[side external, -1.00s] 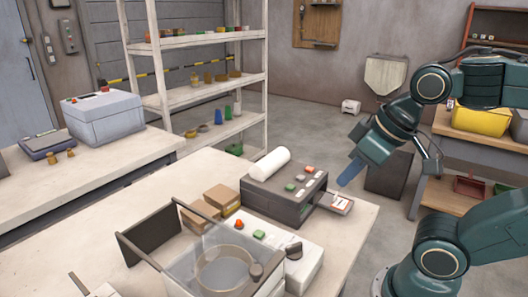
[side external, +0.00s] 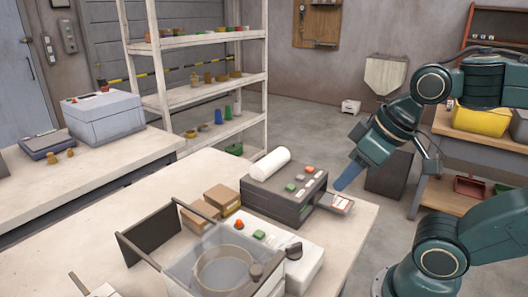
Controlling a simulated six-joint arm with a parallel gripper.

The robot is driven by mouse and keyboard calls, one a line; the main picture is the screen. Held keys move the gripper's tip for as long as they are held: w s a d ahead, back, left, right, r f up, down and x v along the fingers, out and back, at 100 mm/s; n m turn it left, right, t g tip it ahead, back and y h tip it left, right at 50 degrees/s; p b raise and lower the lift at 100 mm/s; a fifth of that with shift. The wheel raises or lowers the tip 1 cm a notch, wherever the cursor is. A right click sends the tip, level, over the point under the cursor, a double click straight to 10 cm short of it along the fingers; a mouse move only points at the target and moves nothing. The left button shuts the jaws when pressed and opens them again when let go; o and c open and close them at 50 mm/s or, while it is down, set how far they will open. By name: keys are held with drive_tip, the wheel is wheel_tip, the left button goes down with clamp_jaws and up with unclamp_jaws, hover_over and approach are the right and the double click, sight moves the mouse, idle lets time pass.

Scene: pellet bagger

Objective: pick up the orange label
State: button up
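A small white label with an orange-red mark (side external: 342,203) lies on the dark outlet tray at the right end of the grey label printer (side external: 285,193). My gripper (side external: 338,187) comes down from the upper right, and its blue finger ends close to the label. From this angle I see only one finger clearly, so the gap between the fingers is hidden. I cannot tell whether the fingertip touches the label.
A white roll (side external: 270,164) sits on top of the printer. Brown boxes (side external: 221,195) and a machine with a clear cover (side external: 224,262) stand to its left and front. The table's right edge (side external: 372,212) is close to the label. Some tabletop in front of it is bare.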

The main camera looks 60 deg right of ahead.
drive_tip(key=shift+w, duration=0.1)
drive_tip(key=w+d+m+g+y, duration=0.1)
drive_tip(key=w+d+m+g, duration=0.3)
drive_tip(key=w+d+m, duration=0.7)
drive_tip(key=s+d+f+m+y, duration=0.1)
drive_tip(key=d+f+m, duration=0.2)
drive_tip(key=d, duration=0.7)
drive_tip(key=s+d+f+m+g+y, duration=0.1)
drive_tip(key=d+f+m, duration=0.3)
drive_tip(key=d, duration=0.6)
wheel_tip(320, 180, down, 3)
drive_tip(key=shift+s+r+g+y, duration=0.2)
drive_tip(key=shift+g+y, duration=0.1)
drive_tip(key=shift+y, duration=0.5)
drive_tip(key=shift+a+f, duration=0.15)
